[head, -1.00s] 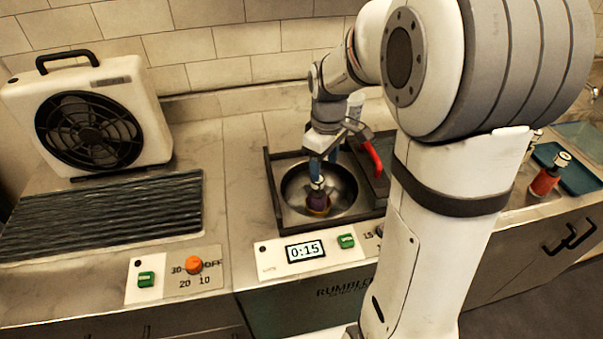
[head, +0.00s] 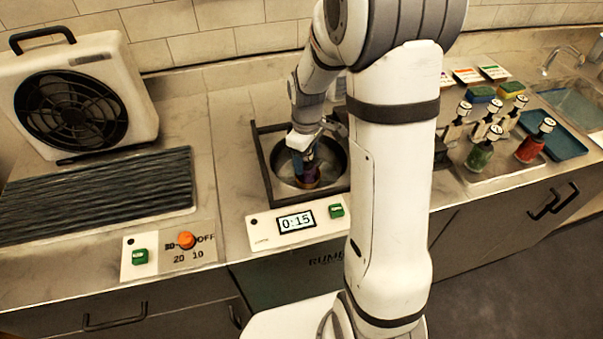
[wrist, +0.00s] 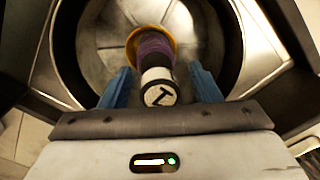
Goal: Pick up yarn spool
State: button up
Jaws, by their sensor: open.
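The yarn spool (head: 311,177) has purple winding, an orange-yellow rim and a white cap with a black mark. It stands in a round metal bowl (head: 336,160) set in the counter. In the wrist view the spool (wrist: 154,48) points its cap toward my gripper. My gripper (head: 303,163) is open over the bowl. In the wrist view its blue fingers (wrist: 161,72) lie on either side of the spool's cap end, with a gap visible on each side. The head view partly hides the spool behind the fingers.
A dark raised frame (head: 263,165) surrounds the bowl. A timer panel (head: 296,222) reading 0:15 sits in front. A fan unit (head: 80,98) stands left. Several capped spools, including a red one (head: 530,148) and a green one (head: 480,153), stand right beside a blue tray (head: 568,140).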

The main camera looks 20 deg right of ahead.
jog(key=shift+c, duration=0.4)
grip_shut()
